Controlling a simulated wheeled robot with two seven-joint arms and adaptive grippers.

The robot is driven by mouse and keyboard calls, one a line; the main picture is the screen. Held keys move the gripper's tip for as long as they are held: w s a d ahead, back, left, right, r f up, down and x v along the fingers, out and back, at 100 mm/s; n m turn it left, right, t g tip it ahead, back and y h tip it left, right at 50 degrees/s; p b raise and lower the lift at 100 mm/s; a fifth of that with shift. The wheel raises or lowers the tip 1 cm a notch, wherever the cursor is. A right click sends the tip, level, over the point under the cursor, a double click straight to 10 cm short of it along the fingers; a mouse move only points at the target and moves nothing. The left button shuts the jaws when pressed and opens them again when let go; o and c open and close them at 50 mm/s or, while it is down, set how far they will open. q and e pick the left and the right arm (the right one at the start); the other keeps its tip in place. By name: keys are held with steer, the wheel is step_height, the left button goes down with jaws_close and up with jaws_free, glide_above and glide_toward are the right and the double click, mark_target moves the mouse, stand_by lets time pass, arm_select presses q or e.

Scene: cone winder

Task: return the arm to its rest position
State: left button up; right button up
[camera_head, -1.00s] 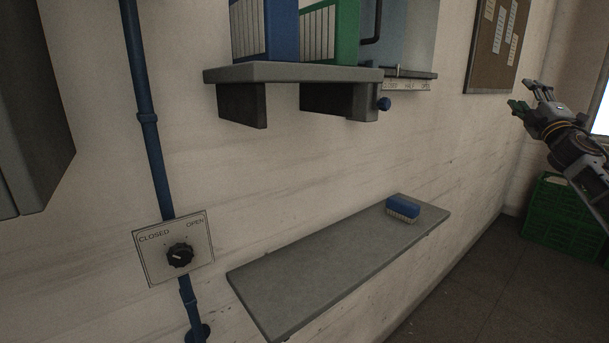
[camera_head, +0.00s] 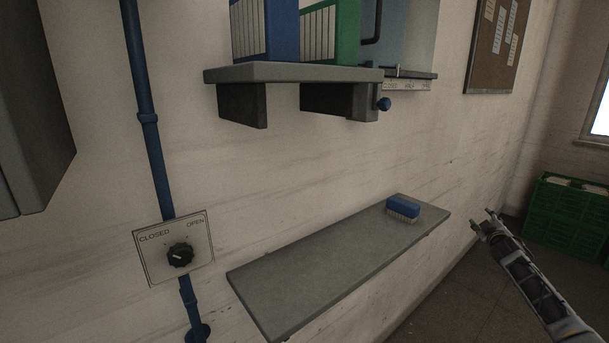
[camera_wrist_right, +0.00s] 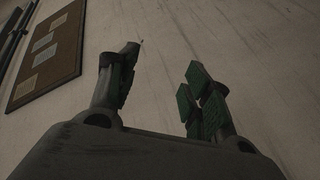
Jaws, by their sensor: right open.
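My right gripper (camera_head: 484,222) is at the right of the head view, beyond the right end of the lower shelf and apart from it. Its arm comes in from the lower right corner. In the right wrist view the gripper (camera_wrist_right: 162,85) is open, with green pads on its fingers and nothing between them. The wall and a pinboard (camera_wrist_right: 48,52) lie beyond the fingers. My left gripper is out of view.
A grey lower shelf (camera_head: 320,275) carries a blue brush (camera_head: 403,207). An upper shelf (camera_head: 290,73) holds binders. A dial plate (camera_head: 174,247) and blue pipe (camera_head: 150,150) are at left. Green crates (camera_head: 567,215) stand at the far right on the floor.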

steer(key=s+a+f+m+g, duration=0.1)
steer(key=s+a+f+g, duration=0.15)
steer(key=f, duration=1.35)
steer(key=s+a+f+m+g+y, duration=0.15)
steer(key=s+a+f, duration=0.35)
steer(key=s+f, duration=0.5)
steer(key=s+a+f+g+y, duration=0.15)
steer(key=s+a+f, duration=0.35)
steer(key=f, duration=1)
steer(key=s+a+f+g, duration=0.2)
steer(key=s+a+f, duration=0.3)
steer(key=s+f, duration=0.5)
steer(key=s+a+f+g+y, duration=0.1)
steer(key=s+a+f, duration=0.45)
steer(key=s, duration=0.25)
steer(key=s+a+f+g, duration=0.2)
steer(key=s+a+f, duration=0.2)
steer(key=s+f, duration=0.35)
steer(key=s+a+f+g+y, duration=0.1)
steer(key=s+a+f, duration=0.45)
steer(key=s, duration=0.35)
steer(key=s+a+f+g, duration=0.1)
steer(key=s+a+f, duration=0.1)
steer(key=s, duration=1)
steer(key=s+a+f+g, duration=0.2)
steer(key=s+a+f, duration=0.1)
steer(key=s, duration=0.9)
steer(key=shift+s+a+m+y, duration=0.15)
steer(key=shift+a+m+y, duration=0.25)
steer(key=shift+m, duration=0.05)
